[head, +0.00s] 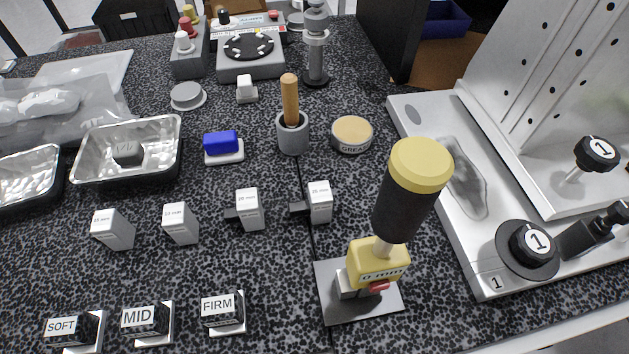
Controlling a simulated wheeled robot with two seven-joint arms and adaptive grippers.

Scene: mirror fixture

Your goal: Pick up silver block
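Several silver-grey blocks stand upright in a row on the speckled black table. From left to right they are a first block (113,230), a second block (180,224), a third block (249,210) and a fourth block (320,203). Each has a small millimetre label on top, too small to read surely. The third and fourth have dark tabs on their left sides. Nothing touches the blocks from above. Neither of my grippers shows in the head view.
A yellow-and-black handled tool (404,200) stands on a grey plate in front right. SOFT (65,327), MID (145,320) and FIRM (222,309) blocks line the front. Behind are a foil tray (174,153), blue block (221,142) and grey mortar (293,136). A metal fixture (470,255) fills the right.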

